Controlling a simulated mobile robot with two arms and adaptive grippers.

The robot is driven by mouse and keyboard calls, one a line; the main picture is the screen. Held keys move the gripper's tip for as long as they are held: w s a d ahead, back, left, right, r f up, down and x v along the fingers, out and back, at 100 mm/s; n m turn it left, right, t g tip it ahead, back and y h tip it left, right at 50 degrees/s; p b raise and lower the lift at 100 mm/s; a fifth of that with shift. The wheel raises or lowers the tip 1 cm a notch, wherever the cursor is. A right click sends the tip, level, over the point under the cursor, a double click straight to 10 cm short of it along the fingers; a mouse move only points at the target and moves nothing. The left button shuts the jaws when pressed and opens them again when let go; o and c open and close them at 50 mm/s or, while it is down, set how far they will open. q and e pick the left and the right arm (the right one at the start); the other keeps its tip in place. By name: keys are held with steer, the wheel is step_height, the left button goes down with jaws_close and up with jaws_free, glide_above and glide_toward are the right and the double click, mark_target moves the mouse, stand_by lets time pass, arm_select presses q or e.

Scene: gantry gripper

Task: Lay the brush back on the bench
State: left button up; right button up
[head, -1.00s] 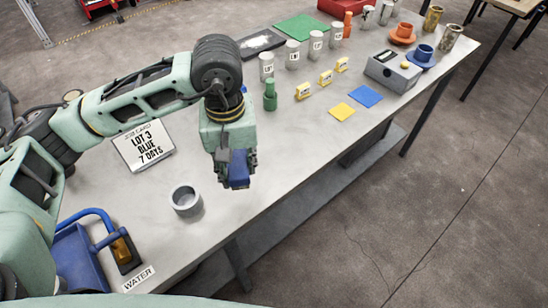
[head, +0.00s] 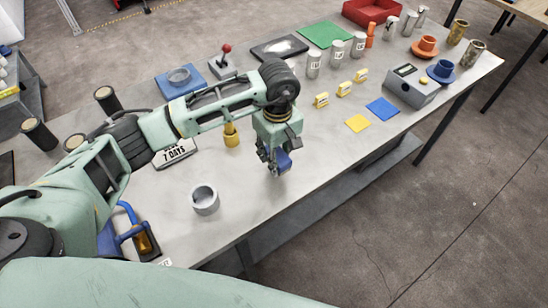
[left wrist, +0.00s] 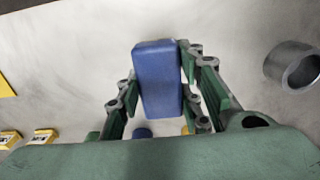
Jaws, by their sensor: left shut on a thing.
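My left gripper (head: 277,168) points down over the bench (head: 320,150), near its front edge. It is shut on a blue block-shaped thing, which I take to be the brush (head: 284,161). In the left wrist view the brush (left wrist: 158,78) shows as a plain blue block between the two green fingers (left wrist: 162,88). Its bristles cannot be made out, and I cannot tell whether it touches the bench. My right gripper is not in view.
A grey cup (head: 205,200) stands to the left of the gripper. A yellow square (head: 358,123) and a blue square (head: 383,109) lie to the right. A yellow bottle (head: 231,135) stands behind. Bare bench lies around the gripper.

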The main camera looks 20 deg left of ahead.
arm_select(q)
steer(key=shift+w+a+f, duration=0.1)
steer(key=shift+a+f, duration=0.1)
steer(key=shift+a, duration=0.1)
steer(key=shift+a+f, duration=0.1)
steer(key=shift+f, duration=0.15)
step_height(320, 180, down, 3)
steer(key=shift+f+p, duration=0.15)
steer(key=shift+p, duration=0.95)
steer(key=shift+f, duration=0.25)
steer(key=shift+w+f+b, duration=0.1)
steer(key=shift+f+b, duration=0.1)
steer(key=shift+b, duration=0.1)
steer(key=o, duration=1.1)
